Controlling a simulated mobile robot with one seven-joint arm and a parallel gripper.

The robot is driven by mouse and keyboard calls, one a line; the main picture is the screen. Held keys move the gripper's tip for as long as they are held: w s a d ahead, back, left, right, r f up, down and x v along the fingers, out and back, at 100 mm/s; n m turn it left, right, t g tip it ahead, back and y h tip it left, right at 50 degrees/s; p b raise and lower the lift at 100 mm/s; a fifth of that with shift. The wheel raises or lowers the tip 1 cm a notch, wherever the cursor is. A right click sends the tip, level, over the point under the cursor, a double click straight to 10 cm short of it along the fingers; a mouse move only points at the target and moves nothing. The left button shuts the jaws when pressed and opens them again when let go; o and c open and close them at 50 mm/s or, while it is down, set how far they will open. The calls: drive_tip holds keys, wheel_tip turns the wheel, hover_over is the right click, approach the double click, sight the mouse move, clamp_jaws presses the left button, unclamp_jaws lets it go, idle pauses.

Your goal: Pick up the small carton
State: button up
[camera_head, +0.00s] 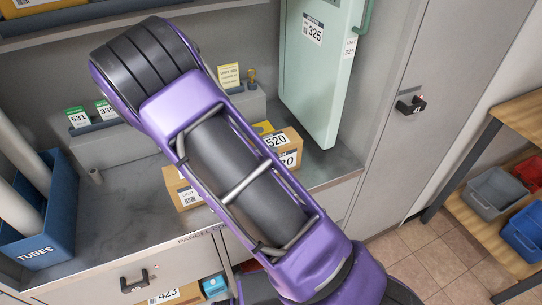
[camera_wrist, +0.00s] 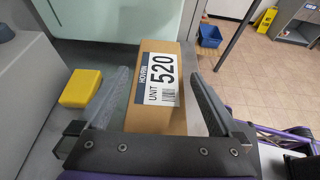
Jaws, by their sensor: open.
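A small brown carton (camera_wrist: 138,85) with a white label reading "UNIT 520" is in the middle of the wrist view. My gripper (camera_wrist: 160,76) is open, with one dark finger to the left of the carton and one to the right. Gaps show between the fingers and the carton, and I cannot tell whether either touches it. In the head view a carton (camera_head: 291,138) with a "520" label stands on the grey counter, partly behind my purple arm. My gripper is hidden behind the arm there.
A yellow block (camera_wrist: 80,88) lies left of the left finger. A pale green door (camera_head: 313,85) stands open behind the carton. Another carton face (camera_head: 184,188) shows left of my arm. A blue tubes bin (camera_head: 45,215) stands at the counter's left. The counter between is mostly clear.

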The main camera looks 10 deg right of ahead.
sight(276, 139)
drive_tip(key=x, duration=0.3)
drive_tip(key=shift+w+d+f, duration=0.15)
drive_tip(key=shift+d+f, duration=0.05)
drive_tip(key=shift+d, duration=0.15)
clamp_jaws()
